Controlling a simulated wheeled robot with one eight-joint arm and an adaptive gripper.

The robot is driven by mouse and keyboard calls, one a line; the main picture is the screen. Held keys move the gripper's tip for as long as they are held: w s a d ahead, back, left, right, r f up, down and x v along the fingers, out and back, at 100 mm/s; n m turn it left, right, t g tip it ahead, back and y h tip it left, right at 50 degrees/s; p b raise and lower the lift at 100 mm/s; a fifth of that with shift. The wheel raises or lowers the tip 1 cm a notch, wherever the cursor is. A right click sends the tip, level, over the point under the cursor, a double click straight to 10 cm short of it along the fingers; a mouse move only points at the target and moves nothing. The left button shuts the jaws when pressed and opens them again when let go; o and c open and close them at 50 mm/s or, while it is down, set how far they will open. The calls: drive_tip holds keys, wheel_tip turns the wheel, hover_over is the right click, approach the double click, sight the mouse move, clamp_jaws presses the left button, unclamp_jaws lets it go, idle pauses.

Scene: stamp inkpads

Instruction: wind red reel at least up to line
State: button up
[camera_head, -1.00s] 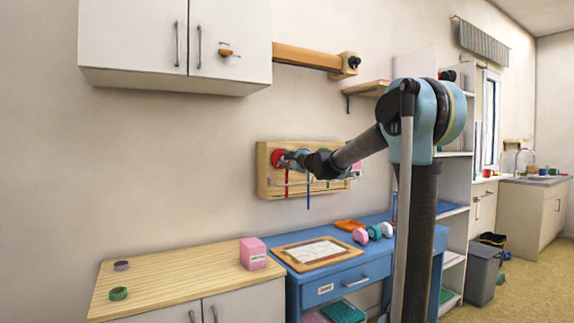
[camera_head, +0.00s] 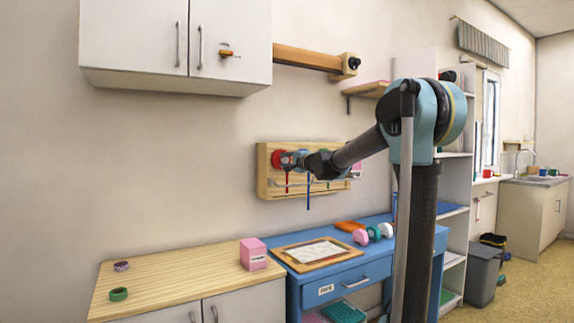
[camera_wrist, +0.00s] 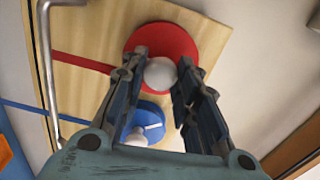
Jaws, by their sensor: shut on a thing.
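The red reel (camera_head: 277,158) is on a wooden board (camera_head: 263,185) on the wall; it also shows in the wrist view (camera_wrist: 190,42). Its pale round knob (camera_wrist: 160,74) sits between the fingers of my gripper (camera_wrist: 163,66), which is shut on it. In the head view my gripper (camera_head: 291,159) covers the reel's right side. A red ribbon (camera_head: 287,181) hangs from the reel, its lower end near a thin grey bar (camera_head: 272,184) that runs across the board. I cannot make out a separate marked line.
A blue reel (camera_wrist: 152,122) is close beside my fingers, and its blue ribbon (camera_head: 308,197) hangs lower. A white cabinet (camera_head: 160,40) is above. Below are a wooden counter (camera_head: 180,278) and a blue desk (camera_head: 385,262) with a framed sheet.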

drive_tip(key=shift+s+f, duration=0.1)
drive_tip(key=shift+f, duration=0.05)
drive_tip(key=o, duration=1.1)
drive_tip(key=shift+c, duration=0.2)
drive_tip(key=v, duration=1.1)
drive_tip(key=shift+s+d, duration=0.2)
drive_tip(key=shift+d, duration=0.1)
drive_tip(key=s+d+f+n+g+h, duration=0.2)
drive_tip(key=s+d+f+n+g, duration=0.1)
drive_tip(key=s+f, duration=0.75)
drive_tip(key=s+d+f+n+g+h, duration=0.1)
drive_tip(key=s+d+f+n+g, duration=0.3)
drive_tip(key=s+f, duration=0.65)
drive_tip(key=s+d+f+n+g+h, duration=0.2)
drive_tip(key=s+d+f+n+g, duration=0.1)
drive_tip(key=s+f, duration=0.75)
drive_tip(key=s+d+f+g+h, duration=0.2)
drive_tip(key=s+d+f+h, duration=0.3)
drive_tip(key=s+d+f, duration=0.5)
drive_tip(key=shift+s+d+f+n+g, duration=0.3)
drive_tip(key=shift+s+f+g, duration=0.15)
drive_tip(key=shift+s, duration=0.3)
